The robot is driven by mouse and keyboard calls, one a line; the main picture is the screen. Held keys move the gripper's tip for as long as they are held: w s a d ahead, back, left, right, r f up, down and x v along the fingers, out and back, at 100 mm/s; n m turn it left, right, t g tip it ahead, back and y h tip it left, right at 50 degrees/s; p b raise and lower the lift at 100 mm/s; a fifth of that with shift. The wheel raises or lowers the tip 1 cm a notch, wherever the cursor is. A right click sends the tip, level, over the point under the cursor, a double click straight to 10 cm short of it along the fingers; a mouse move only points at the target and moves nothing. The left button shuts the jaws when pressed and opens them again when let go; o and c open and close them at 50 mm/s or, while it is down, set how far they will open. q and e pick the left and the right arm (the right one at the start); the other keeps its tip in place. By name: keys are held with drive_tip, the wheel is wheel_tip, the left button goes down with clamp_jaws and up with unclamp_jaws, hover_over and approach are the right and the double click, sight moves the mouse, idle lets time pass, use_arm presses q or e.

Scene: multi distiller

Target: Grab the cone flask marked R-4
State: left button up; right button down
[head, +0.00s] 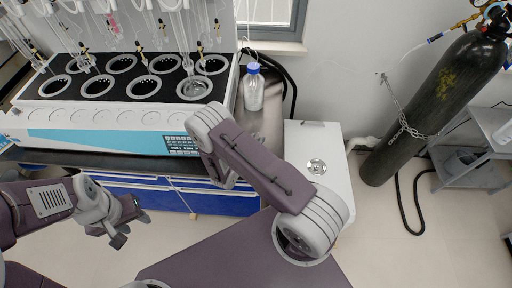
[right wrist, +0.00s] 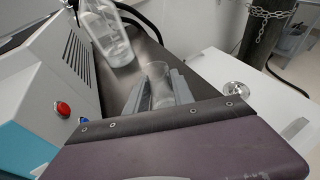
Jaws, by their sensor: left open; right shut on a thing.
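My right gripper (right wrist: 158,98) is shut on a clear glass flask (right wrist: 158,76) in the right wrist view. The flask shows between the two grey fingers; its lower part is hidden by them and by my arm, and no R-4 marking is readable. In the head view my right arm covers the flask and most of its gripper, near the right end of the distiller. My left gripper (head: 129,228) is open and empty, in front of the blue drawers at the lower left.
The distiller (head: 90,138) with round wells and hanging glassware fills the upper left. A clear bottle with a blue cap (head: 253,88) stands beside it on the dark bench; it also shows in the right wrist view (right wrist: 107,36). A white cabinet (head: 322,150) and gas cylinder (head: 432,105) stand right.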

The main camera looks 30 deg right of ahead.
sight(256, 134)
drive_tip(key=shift+r, duration=0.1)
idle(0.5)
drive_tip(key=shift+r, duration=0.6)
wheel_tip(256, 134, up, 3)
drive_tip(key=shift+s+f, duration=0.1)
drive_tip(key=s+r+p, duration=0.2)
drive_tip(key=s+r, duration=0.4)
drive_tip(key=s, duration=0.5)
drive_tip(key=shift+s+r+p, duration=0.2)
drive_tip(key=shift+r+p, duration=0.1)
drive_tip(key=shift+r, duration=0.1)
drive_tip(key=shift+a, duration=0.1)
